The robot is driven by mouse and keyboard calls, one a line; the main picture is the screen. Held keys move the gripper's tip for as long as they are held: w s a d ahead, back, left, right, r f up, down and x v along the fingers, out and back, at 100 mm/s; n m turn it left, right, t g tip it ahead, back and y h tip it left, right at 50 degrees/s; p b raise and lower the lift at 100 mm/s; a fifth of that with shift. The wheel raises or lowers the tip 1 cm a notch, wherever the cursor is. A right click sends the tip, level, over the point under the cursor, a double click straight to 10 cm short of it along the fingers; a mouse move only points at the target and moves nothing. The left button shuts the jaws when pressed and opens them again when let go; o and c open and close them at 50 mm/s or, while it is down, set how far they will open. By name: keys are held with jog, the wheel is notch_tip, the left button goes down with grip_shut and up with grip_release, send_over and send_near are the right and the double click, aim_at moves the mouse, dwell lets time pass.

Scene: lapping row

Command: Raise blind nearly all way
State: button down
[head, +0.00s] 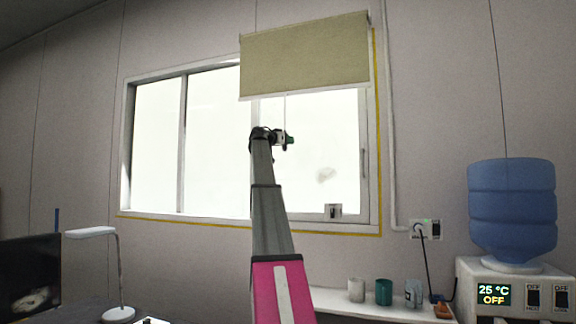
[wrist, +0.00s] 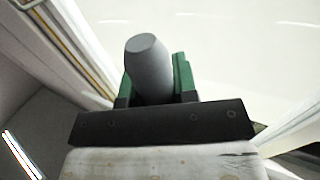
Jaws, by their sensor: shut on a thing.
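The blind (head: 305,57) is a beige-green roller sheet at the top right of the window in the head view. Its pale bottom edge hangs over the upper part of the right pane. A thin pull cord (head: 285,108) hangs below that edge toward my gripper. My gripper (head: 288,141) is below the blind, in front of the bright pane. In the wrist view, my gripper (wrist: 155,80) has its green fingers shut on a grey rounded pull (wrist: 149,65). The blind itself is not clear in the wrist view.
The window (head: 155,145) has a white frame with yellow edging. A shelf with a white cup (head: 356,290), a green cup (head: 383,292) and other small items is at lower right. A water dispenser (head: 512,290) with a blue bottle (head: 512,210) stands far right; a lamp (head: 91,233) is lower left.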

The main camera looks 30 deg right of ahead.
notch_tip(320, 180, up, 16)
jog(key=shift+r, duration=0.2)
jog(key=c, duration=0.9)
grip_release()
jog(key=shift+a, duration=0.15)
jog(key=v, duration=1)
jog(key=shift+s+a, duration=0.2)
jog(key=shift+a, duration=0.05)
